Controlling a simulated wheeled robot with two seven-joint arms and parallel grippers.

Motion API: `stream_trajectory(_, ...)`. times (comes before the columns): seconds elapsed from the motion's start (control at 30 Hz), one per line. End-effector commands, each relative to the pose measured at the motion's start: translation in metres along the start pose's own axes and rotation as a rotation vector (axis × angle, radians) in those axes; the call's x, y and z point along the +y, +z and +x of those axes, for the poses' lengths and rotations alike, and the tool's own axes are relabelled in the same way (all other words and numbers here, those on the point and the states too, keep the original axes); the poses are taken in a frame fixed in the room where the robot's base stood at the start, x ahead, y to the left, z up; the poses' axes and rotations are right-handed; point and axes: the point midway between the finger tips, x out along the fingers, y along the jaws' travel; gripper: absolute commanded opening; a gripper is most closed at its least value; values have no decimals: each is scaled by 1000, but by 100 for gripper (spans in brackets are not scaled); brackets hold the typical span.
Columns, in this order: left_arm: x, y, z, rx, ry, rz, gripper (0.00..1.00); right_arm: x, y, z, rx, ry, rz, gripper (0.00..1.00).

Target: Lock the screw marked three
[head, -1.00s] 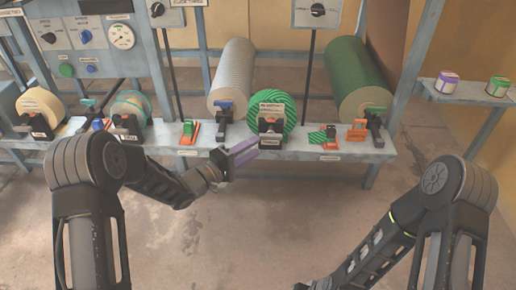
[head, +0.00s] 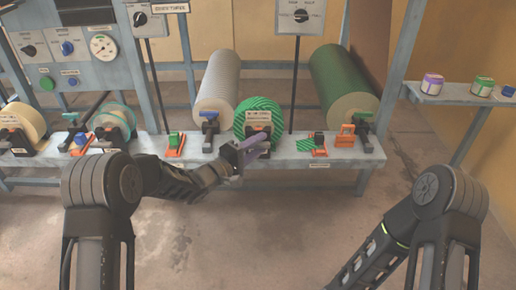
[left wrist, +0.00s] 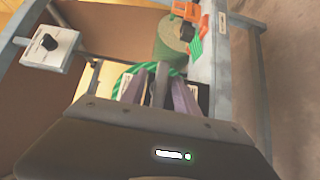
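No screw marked three can be made out; the small labels are too blurred to read. My left gripper (head: 258,150) has purple fingers and is in front of the black holder of the green striped roll (head: 268,108), partly hiding it. Whether it touches the holder is unclear. In the left wrist view the fingers (left wrist: 160,92) are apart, with a grey bar-like part showing between them and the green striped rim behind. My right arm reaches down out of the head view, so its gripper is hidden.
A grey bench (head: 287,157) carries a silver roll (head: 217,85), a dark green roll (head: 340,75), orange clamps (head: 345,135) and small green and blue blocks. A gauge panel (head: 75,45) stands at the left. Cans (head: 432,83) sit on a right shelf. The floor in front is clear.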

Motion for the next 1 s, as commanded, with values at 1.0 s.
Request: stream_trajectory(1.0,0,0,0,0,-1,-1,0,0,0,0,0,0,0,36)
